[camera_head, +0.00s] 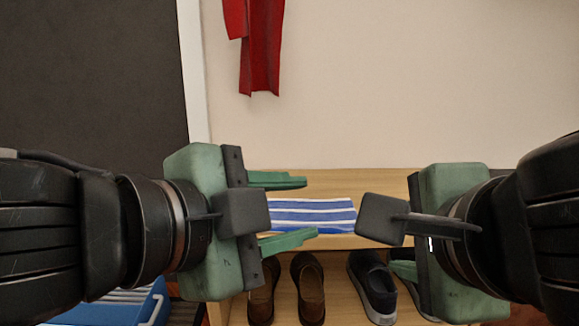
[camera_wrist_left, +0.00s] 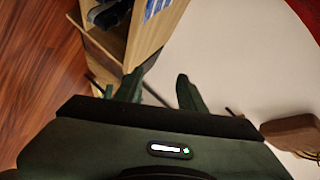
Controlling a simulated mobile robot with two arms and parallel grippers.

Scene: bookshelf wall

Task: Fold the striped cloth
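The striped cloth (camera_head: 325,213), blue with white stripes, lies flat on top of a wooden shoe bench (camera_head: 350,182). A corner of it also shows at the top of the left wrist view (camera_wrist_left: 156,6). My left gripper (camera_head: 310,207) is in front of the cloth's left part in the head view, its two green fingers apart with nothing held. The left wrist view also shows these fingers apart (camera_wrist_left: 160,88). My right gripper (camera_head: 405,240) is to the right of the cloth. Its fingers are mostly hidden by its own wrist parts. The cloth's left edge is partly hidden.
Brown shoes (camera_head: 311,290) and dark sneakers (camera_head: 374,288) stand on the shelf below the bench top. A red garment (camera_head: 260,50) hangs on the wall behind. A blue container (camera_head: 120,308) is at lower left. Bare bench top lies behind the cloth.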

